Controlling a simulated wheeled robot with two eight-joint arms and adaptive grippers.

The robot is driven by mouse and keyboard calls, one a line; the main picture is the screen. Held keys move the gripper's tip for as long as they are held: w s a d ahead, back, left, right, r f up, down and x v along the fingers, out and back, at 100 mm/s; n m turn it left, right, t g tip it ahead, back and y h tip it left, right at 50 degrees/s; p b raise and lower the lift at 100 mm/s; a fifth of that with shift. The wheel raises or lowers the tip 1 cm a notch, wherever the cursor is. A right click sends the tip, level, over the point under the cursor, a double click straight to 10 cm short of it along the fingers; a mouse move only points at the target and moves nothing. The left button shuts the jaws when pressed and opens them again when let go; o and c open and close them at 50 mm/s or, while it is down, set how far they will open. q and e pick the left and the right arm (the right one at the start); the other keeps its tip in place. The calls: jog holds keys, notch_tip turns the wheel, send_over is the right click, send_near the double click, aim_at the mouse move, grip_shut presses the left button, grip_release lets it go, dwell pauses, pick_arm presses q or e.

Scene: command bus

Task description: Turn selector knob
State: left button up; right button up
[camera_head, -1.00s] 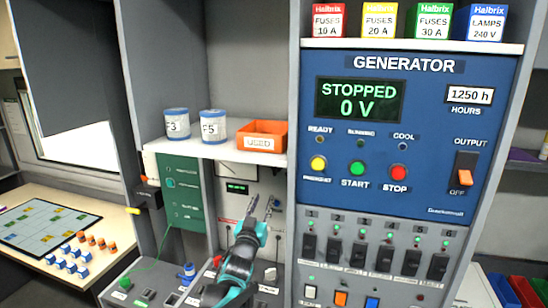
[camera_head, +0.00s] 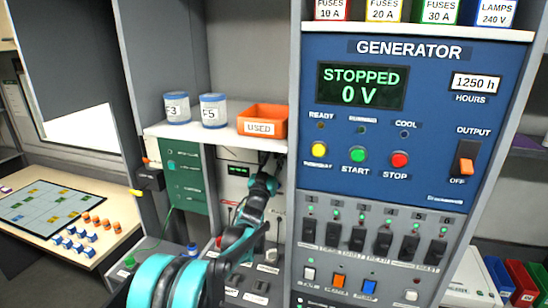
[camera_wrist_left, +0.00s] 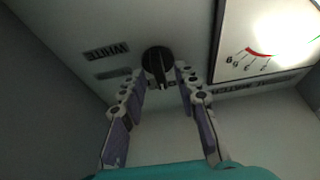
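A round black selector knob (camera_wrist_left: 158,62) sits on a grey panel in the left wrist view, with a printed label beside it that reads WHITE, upside down. My left gripper (camera_wrist_left: 160,74) is open, with one fingertip on each side of the knob. I cannot tell whether the fingertips touch it. In the head view my left gripper (camera_head: 274,166) reaches up to the back panel (camera_head: 236,186) under the shelf, and the knob is hidden there. My right gripper is not in view.
A white-faced gauge (camera_wrist_left: 265,40) is close to the right of the knob. The blue generator panel (camera_head: 420,130) stands to the right.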

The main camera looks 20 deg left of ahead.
pick_arm(q)
grip_shut()
jog(key=shift+m, duration=0.4)
jog(key=shift+a+r+m+g+h+p, duration=0.1)
jog(key=shift+m+g+h+p, duration=0.9)
jog(key=shift+m, duration=2.25)
jog(key=shift+a+r+m+g+h+p, duration=0.1)
jog(key=shift+m+g+h+p, duration=0.85)
jog(key=shift+m, duration=2.35)
jog(key=shift+m+g+h+p, duration=0.5)
jog(key=shift+m+h, duration=0.95)
jog(key=shift+m, duration=1.8)
